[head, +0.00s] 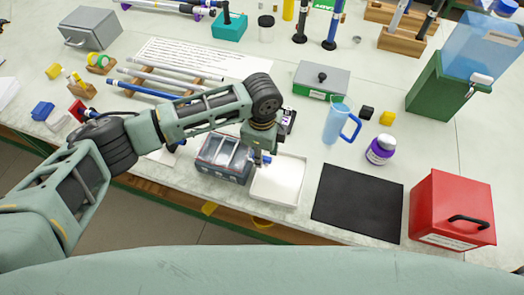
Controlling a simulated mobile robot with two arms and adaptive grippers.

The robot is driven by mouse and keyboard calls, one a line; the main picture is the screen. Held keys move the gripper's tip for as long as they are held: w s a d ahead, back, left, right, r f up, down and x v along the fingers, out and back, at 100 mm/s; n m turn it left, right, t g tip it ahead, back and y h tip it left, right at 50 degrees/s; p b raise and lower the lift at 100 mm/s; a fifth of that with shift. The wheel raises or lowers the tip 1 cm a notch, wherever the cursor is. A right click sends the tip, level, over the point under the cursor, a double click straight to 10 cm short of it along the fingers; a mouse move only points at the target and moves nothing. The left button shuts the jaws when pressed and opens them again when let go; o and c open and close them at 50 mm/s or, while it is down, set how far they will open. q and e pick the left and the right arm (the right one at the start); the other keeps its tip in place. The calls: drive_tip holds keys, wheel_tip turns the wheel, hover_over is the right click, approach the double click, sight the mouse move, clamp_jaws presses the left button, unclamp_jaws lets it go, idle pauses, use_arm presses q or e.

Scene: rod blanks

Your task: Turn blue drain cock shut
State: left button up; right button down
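A small blue piece (266,160), which looks like the drain cock, shows at the right side of a clear-topped grey box (222,172), above the edge of a white tray (290,182). My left arm reaches in from the left, and its gripper (258,152) points down right at the blue piece. The gripper hides part of the blue piece and the box's right end. The fingers are small and partly hidden, so I cannot tell whether they are open, shut or touching it. The cock's turn angle is unclear. My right gripper is out of view.
A black mat (357,202) and a red box (451,210) lie to the right. A blue jug (337,122) and a purple-labelled jar (381,149) stand behind the mat. A green-based tank (440,90) is at the right. Rods on racks (165,80) lie behind my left arm.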

use_arm(q)
drive_tip(key=shift+f, duration=0.15)
drive_tip(key=shift+c, duration=0.5)
clamp_jaws()
